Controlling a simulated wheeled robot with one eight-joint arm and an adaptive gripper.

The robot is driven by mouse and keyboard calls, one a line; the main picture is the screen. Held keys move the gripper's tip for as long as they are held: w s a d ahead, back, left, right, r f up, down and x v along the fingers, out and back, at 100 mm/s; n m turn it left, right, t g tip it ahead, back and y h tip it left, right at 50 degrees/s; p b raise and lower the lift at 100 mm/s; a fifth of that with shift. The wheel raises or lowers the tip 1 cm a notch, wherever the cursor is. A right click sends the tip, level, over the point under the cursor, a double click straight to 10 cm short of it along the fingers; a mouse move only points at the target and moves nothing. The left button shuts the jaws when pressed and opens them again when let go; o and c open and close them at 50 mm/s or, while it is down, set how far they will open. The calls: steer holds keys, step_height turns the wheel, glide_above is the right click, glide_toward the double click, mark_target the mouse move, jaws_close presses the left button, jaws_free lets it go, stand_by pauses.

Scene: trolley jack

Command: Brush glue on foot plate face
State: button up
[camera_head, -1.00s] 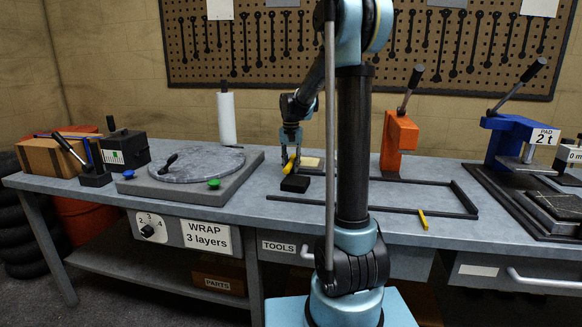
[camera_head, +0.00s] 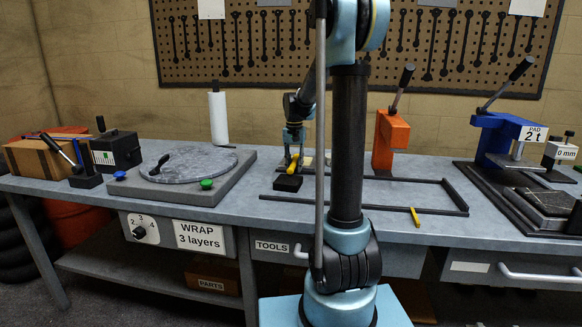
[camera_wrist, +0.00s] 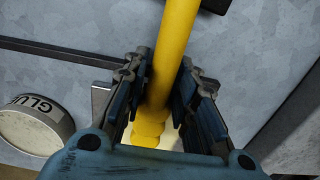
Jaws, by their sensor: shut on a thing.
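My gripper (camera_head: 294,150) is shut on a yellow rod (camera_head: 293,163), likely the glue brush's handle. In the wrist view the yellow rod (camera_wrist: 172,60) runs between the fingers, over the grey bench. Its bristles cannot be made out. A round pot marked GLUE (camera_wrist: 35,125) is at lower left of the wrist view, beside the gripper. In the head view a black block (camera_head: 288,183) sits on the bench just below the rod; contact cannot be told. A pale flat piece (camera_head: 307,161) shows partly behind the gripper; I cannot tell whether it is the foot plate.
A dark rail frame (camera_head: 455,195) lies on the bench, with a yellow piece (camera_head: 415,217) at its front. An orange press (camera_head: 391,140) stands behind it, a blue press (camera_head: 505,140) at right. A round turntable (camera_head: 190,165) is at left.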

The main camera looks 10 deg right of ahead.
steer(key=shift+d, duration=0.2)
steer(key=shift+s+d, duration=0.25)
steer(key=shift+d, duration=0.45)
steer(key=shift+s+d, duration=0.25)
steer(key=shift+d, duration=0.5)
steer(key=shift+s+d, duration=0.25)
steer(key=shift+d, duration=0.45)
steer(key=shift+a, duration=0.15)
steer(key=shift+w+a+f, duration=0.1)
steer(key=shift+w+a, duration=0.1)
steer(key=shift+a, duration=0.35)
steer(key=shift+w+a, duration=0.15)
steer(key=shift+a, duration=0.35)
steer(key=shift+w+a, duration=0.2)
steer(key=shift+a, duration=0.4)
steer(key=shift+w+a, duration=0.2)
steer(key=shift+a, duration=0.4)
steer(key=shift+a, duration=0.1)
steer(key=shift+w+a, duration=0.2)
steer(key=shift+a, duration=0.3)
steer(key=shift+w+a, duration=0.15)
steer(key=shift+a, duration=0.35)
